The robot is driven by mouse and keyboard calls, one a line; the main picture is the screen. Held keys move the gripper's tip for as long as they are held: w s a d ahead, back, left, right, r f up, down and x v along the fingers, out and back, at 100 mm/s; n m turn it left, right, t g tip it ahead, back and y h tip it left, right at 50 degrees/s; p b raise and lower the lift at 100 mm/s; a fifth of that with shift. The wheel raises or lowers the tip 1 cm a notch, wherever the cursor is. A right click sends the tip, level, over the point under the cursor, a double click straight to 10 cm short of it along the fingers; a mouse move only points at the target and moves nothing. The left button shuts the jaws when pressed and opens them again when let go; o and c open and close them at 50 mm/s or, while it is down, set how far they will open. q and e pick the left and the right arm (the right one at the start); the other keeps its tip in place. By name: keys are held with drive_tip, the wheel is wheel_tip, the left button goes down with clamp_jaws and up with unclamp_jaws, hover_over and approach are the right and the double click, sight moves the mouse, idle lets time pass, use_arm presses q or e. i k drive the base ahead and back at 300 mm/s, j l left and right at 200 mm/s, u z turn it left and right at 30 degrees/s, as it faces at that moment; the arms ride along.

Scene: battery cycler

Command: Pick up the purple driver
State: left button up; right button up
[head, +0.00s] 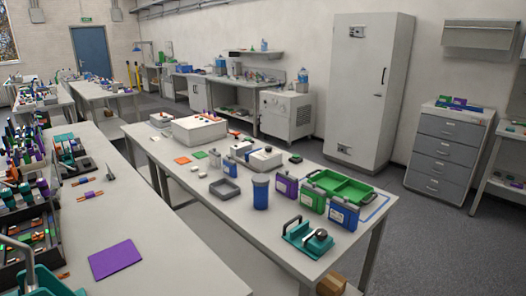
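I cannot pick out the purple driver with certainty. Several small purple items stand in the crowded rack (25,170) on the left bench, too small to tell apart. A small purple and orange piece (89,196) lies on that bench. Neither of my grippers shows in the head view.
The left bench also holds a flat purple mat (115,259). The middle table (215,215) carries a blue canister (261,191), a purple container (286,187), a green tray (345,186) and a teal press (307,238). Dark floor (430,235) is open to the right.

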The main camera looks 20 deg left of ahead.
sight(42, 184)
drive_tip(key=i+u, duration=0.2)
drive_tip(key=u, duration=0.2)
drive_tip(key=i+u, duration=0.15)
drive_tip(key=u, duration=0.3)
drive_tip(key=i+l+u, duration=0.15)
drive_tip(key=u, duration=0.25)
drive_tip(key=i+l+u, duration=0.2)
drive_tip(key=u, duration=0.25)
drive_tip(key=i+l+u, duration=0.1)
drive_tip(key=u, duration=0.3)
drive_tip(key=l+u, duration=0.45)
drive_tip(key=i+j, duration=0.05)
drive_tip(key=j, duration=0.05)
